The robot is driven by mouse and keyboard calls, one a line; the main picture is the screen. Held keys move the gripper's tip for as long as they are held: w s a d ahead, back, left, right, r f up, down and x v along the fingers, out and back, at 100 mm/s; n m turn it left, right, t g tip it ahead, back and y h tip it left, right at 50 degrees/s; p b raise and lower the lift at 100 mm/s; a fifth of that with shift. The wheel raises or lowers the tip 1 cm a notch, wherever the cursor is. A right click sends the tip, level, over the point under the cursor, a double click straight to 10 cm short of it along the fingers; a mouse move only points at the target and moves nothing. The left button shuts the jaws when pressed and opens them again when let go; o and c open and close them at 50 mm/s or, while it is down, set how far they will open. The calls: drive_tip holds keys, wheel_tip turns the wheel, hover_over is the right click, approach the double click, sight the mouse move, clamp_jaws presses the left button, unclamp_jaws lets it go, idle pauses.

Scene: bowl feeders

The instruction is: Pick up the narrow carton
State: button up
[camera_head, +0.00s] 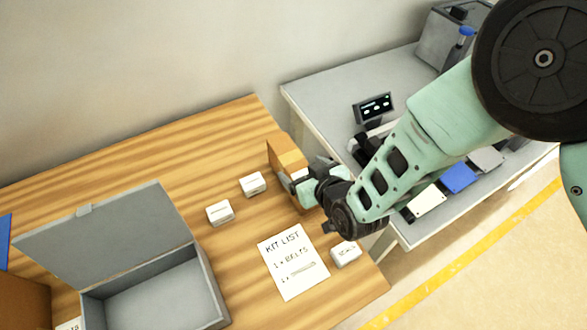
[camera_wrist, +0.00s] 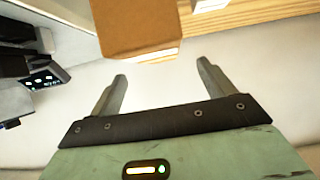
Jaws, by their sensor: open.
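The narrow carton (camera_head: 279,152) is a brown box with a paler band, standing near the right edge of the wooden table. In the wrist view the carton (camera_wrist: 137,25) fills the upper middle, just beyond the fingertips and somewhat left of the middle of their gap. My gripper (camera_head: 306,180) is beside the carton on its right in the head view, where it hides part of the carton. In the wrist view my gripper (camera_wrist: 161,68) has its two fingers apart, with nothing between them. I cannot tell the exact distance to the carton.
The wooden table (camera_head: 130,150) holds small white boxes (camera_head: 253,183) (camera_head: 220,212) (camera_head: 345,253), a kit list sheet (camera_head: 293,262) and an open grey box (camera_head: 150,298). A grey bench (camera_head: 330,85) with a small display (camera_head: 374,107) stands to the right, beyond a gap.

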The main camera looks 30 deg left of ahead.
sight(294, 162)
drive_tip(key=shift+p+x, duration=1.4)
drive_tip(key=shift+x, duration=1.3)
drive_tip(key=shift+w+d+f, duration=0.1)
drive_tip(key=shift+d, duration=0.05)
drive_tip(key=c, duration=1.6)
clamp_jaws()
